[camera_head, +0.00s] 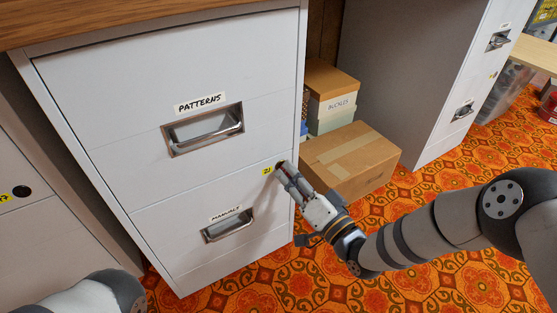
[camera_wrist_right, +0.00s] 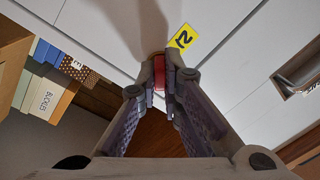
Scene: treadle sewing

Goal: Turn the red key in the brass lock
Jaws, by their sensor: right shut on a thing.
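The grey filing cabinet has an upper drawer labelled PATTERNS (camera_head: 200,103) and a lower drawer labelled MANUALS (camera_head: 226,214). My right gripper (camera_head: 283,171) is at the cabinet's right front edge, beside a small yellow number tag (camera_head: 266,171). In the right wrist view its fingertips (camera_wrist_right: 166,80) are shut on the red key (camera_wrist_right: 158,73), which shows as a small red piece between them. The tag (camera_wrist_right: 183,39) is just right of the fingertips. The brass lock is mostly hidden behind the fingertips, so how the key sits in it cannot be told. My left gripper is out of view.
A cardboard box (camera_head: 351,163) and a box labelled BUCKLES (camera_head: 332,88) stand right of the cabinet, close to my right gripper. Another grey cabinet (camera_head: 400,60) stands beyond. Another cabinet front with a dark round lock (camera_head: 21,191) is at the left. Orange patterned carpet (camera_head: 400,282) covers the floor.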

